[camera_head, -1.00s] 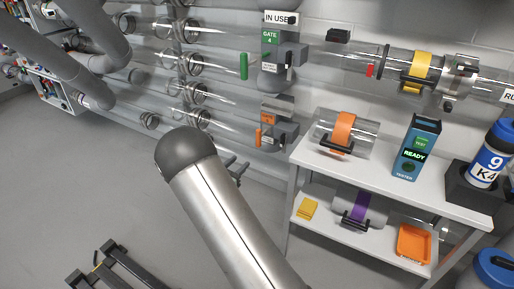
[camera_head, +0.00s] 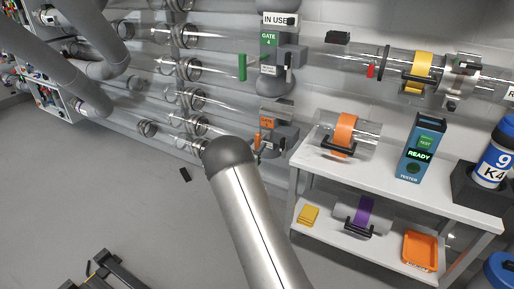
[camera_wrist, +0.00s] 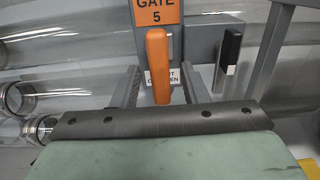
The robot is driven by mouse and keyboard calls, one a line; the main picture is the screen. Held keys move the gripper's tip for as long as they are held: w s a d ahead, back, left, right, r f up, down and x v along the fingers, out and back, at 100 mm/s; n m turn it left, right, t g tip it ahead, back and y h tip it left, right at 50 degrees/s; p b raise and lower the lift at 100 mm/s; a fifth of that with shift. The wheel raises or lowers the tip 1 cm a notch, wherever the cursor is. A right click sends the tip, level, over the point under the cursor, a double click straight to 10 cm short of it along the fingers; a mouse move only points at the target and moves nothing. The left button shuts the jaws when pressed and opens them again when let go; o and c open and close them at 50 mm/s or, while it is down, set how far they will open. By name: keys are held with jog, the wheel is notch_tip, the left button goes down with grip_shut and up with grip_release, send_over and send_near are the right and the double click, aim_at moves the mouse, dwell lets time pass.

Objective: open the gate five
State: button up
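The gate five sign (camera_wrist: 158,11) is orange and shows at the top of the wrist view; it is small in the head view (camera_head: 266,122). Below it hangs an orange handle (camera_wrist: 158,60), pointing down in front of a partly hidden white label (camera_wrist: 149,80). In the head view the handle (camera_head: 257,139) is just beyond my arm's end. My gripper (camera_wrist: 160,72) is open, with one dark finger on each side of the handle. A gap shows on both sides, and I see no contact. In the head view my gripper is mostly hidden behind my arm.
Right of the handle is a black-topped metal lever (camera_wrist: 229,58). Gate four with its green handle (camera_head: 242,67) is above. Clear tubes (camera_head: 150,95) run left. A white shelf (camera_head: 400,178) stands close on the right, carrying a tester (camera_head: 420,150) and an orange-banded tube piece (camera_head: 344,132).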

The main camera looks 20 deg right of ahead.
jog(key=shift+w+d, duration=0.4)
jog(key=shift+d, duration=0.15)
grip_shut()
jog(key=p+v, duration=0.1)
jog(key=v, duration=0.8)
jog(key=shift+p, duration=0.3)
grip_release()
